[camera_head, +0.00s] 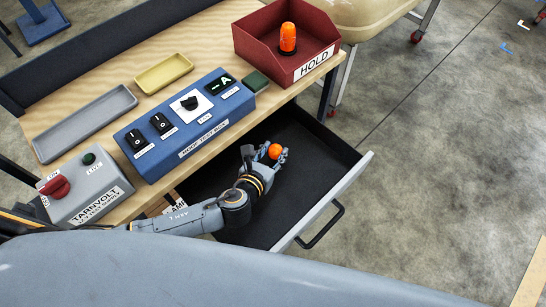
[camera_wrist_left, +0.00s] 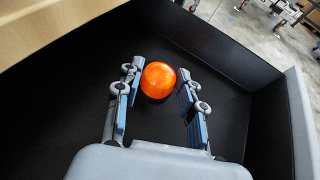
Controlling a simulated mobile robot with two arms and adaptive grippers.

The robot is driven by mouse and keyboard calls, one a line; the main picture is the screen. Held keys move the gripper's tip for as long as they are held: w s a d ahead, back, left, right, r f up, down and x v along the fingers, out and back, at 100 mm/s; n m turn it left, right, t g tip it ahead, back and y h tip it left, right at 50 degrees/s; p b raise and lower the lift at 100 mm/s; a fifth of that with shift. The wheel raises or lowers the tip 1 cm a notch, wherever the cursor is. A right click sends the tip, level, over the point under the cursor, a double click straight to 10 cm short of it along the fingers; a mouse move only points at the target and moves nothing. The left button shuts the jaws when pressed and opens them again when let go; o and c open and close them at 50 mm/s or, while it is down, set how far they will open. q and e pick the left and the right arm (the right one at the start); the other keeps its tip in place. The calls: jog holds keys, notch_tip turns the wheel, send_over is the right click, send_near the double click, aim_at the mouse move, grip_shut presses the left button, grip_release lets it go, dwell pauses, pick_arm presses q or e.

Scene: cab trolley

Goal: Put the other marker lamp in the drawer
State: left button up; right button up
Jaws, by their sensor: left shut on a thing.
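An orange marker lamp (camera_head: 275,151) is between the fingers of my left gripper (camera_head: 266,157), over the dark inside of the open drawer (camera_head: 326,197). In the left wrist view my left gripper (camera_wrist_left: 159,88) is shut on the lamp (camera_wrist_left: 158,78), with a finger at each side. The black drawer floor (camera_wrist_left: 225,115) shows below. I cannot tell whether the lamp touches the floor. A second orange marker lamp (camera_head: 288,38) stands upright in the red HOLD bin (camera_head: 312,67). My right gripper is not in view.
On the wooden bench top (camera_head: 215,45) stand a blue test box (camera_head: 190,130), a grey power supply (camera_head: 88,187), a grey tray (camera_head: 85,122) and a yellow tray (camera_head: 164,73). The bench edge lies just behind the drawer. The drawer handle (camera_head: 322,228) sticks out in front.

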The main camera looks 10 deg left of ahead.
aim_at(272, 160)
pick_arm(q)
jog(key=shift+w+f, duration=0.15)
jog(key=shift+f, duration=0.8)
jog(key=shift+w+f, duration=0.1)
jog(key=shift+f, duration=0.8)
jog(key=shift+b, duration=0.3)
jog(key=shift+f, duration=0.15)
jog(key=o, duration=1.2)
jog(key=shift+c, duration=0.2)
jog(key=shift+s+r, duration=0.1)
jog(key=shift+r, duration=0.1)
jog(key=v, duration=1.2)
jog(key=shift+r, duration=0.1)
